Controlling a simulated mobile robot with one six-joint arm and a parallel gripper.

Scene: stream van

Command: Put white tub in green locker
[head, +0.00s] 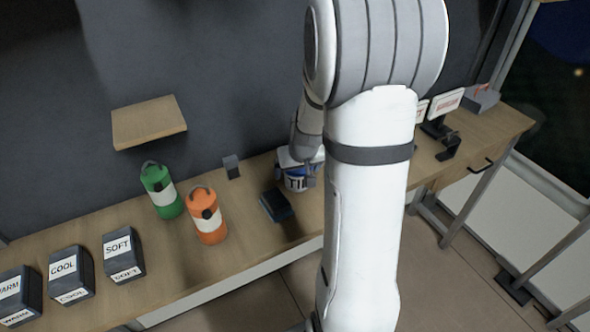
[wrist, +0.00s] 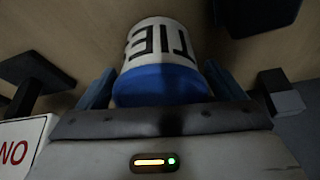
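The white tub (head: 296,184) has dark lettering and a blue band. It is on or just above the wooden bench, partly hidden by my gripper. In the wrist view the tub (wrist: 158,62) fills the space between my two blue-grey fingers, its lettering upside down. My gripper (head: 298,172) is around the tub; its fingers (wrist: 160,85) are at both sides, very close to it. Whether they press on it cannot be told. No green locker can be made out in either view.
A green canister (head: 161,190) and an orange canister (head: 208,216) stand left of the tub. A dark block (head: 275,205) is close beside it. Dark boxes labelled COOL (head: 71,274) and SOFT (head: 123,254) stand further left. A wooden shelf (head: 148,121) juts from the wall.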

